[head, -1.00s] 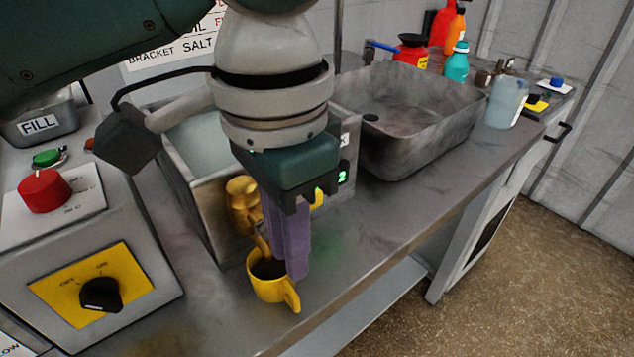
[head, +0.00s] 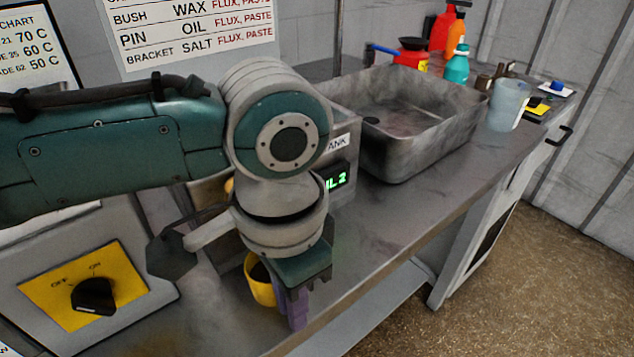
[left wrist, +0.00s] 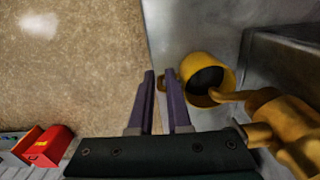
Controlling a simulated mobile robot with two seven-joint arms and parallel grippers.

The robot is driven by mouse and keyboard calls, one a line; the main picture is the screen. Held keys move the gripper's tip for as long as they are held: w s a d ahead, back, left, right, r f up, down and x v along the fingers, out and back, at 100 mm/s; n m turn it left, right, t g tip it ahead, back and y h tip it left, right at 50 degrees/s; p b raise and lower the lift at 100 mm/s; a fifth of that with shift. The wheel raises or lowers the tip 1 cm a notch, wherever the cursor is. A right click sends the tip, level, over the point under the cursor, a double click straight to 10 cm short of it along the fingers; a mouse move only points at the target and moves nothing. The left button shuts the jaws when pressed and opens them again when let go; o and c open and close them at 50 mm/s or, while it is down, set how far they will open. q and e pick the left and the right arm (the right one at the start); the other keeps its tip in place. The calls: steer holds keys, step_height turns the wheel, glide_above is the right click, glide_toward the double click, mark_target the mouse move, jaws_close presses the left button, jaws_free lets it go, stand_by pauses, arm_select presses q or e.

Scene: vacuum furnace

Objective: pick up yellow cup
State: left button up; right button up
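The yellow cup (head: 258,284) stands upright on the grey bench near its front edge, partly hidden by my left gripper (head: 292,310). In the left wrist view the cup (left wrist: 216,62) has a dark inside, and its handle faces my fingers. My left gripper (left wrist: 160,76) has its two purple fingers apart, with nothing clearly held. The fingertips are close to the handle, which shows around the gap at the right finger's tip. I cannot tell whether they touch it. My right gripper is not in view.
A golden tap (left wrist: 285,125) reaches over the cup's rim. A metal tank with a green display (head: 337,178) stands behind my wrist. A grey basin (head: 420,120) is farther right. A control box with a black knob (head: 93,295) is left. The bench right of the cup is clear.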

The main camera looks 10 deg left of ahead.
arm_select(q)
jaws_close()
steer(key=shift+r, duration=0.1)
stand_by(0.3)
steer(key=shift+r, duration=0.15)
steer(key=s+d+b, duration=0.1)
steer(key=s+d, duration=1)
steer(key=d, duration=0.3)
steer(key=shift+d, duration=0.1)
